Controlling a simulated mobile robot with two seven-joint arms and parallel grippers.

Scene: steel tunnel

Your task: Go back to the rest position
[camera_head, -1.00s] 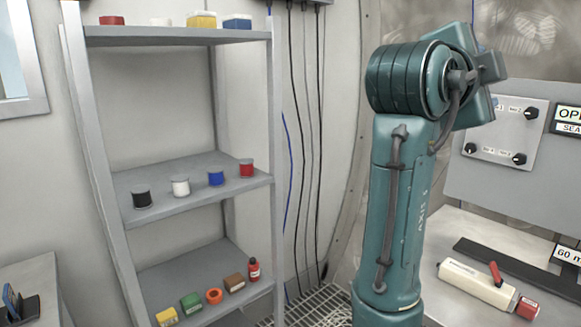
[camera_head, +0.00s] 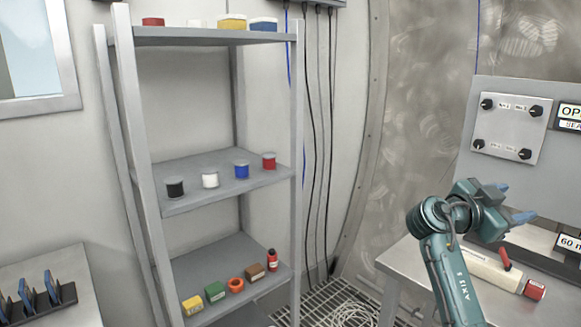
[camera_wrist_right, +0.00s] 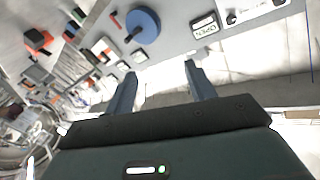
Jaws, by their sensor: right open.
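My right arm rises from the bottom right of the head view. Its gripper (camera_head: 516,202) is at the right, in front of the steel bench and the grey panel, with its blue-grey fingers pointing right. In the right wrist view the two fingers of the right gripper (camera_wrist_right: 155,82) stand wide apart with nothing between them. The gripper is open and empty. My left gripper is not in view.
A metal shelf (camera_head: 225,180) with small jars and blocks stands at the left. A steel bench (camera_head: 402,262) at the right carries a white cylinder with a red end (camera_head: 490,268). A knobbed control panel (camera_head: 507,128) is behind it. Cables lie on the floor grating.

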